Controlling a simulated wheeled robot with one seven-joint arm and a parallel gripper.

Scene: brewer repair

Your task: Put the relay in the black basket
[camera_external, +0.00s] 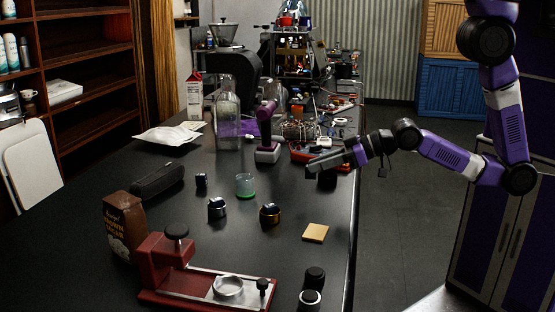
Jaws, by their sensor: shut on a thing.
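My gripper (312,167) reaches in from the right over the table's right edge, pointing left. It is shut on a small dark thing. A dark shape (327,178) shows just under the fingers; I cannot tell whether it is the held thing or lies on the table. I cannot identify the relay for sure. A small dark block (201,180) stands left of a clear cup. No clear black basket shows; a small dark-and-silver round cup (217,208) and a brown-and-dark one (270,214) stand mid-table, each with something dark on top.
The black table (200,265) holds a red brewer base (168,270), a brown bag (126,228), a black case (157,181), a green-bottomed cup (245,186), a tan square (315,232) and dark knobs (314,279). A purple tool (267,135), bottles and clutter fill the back.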

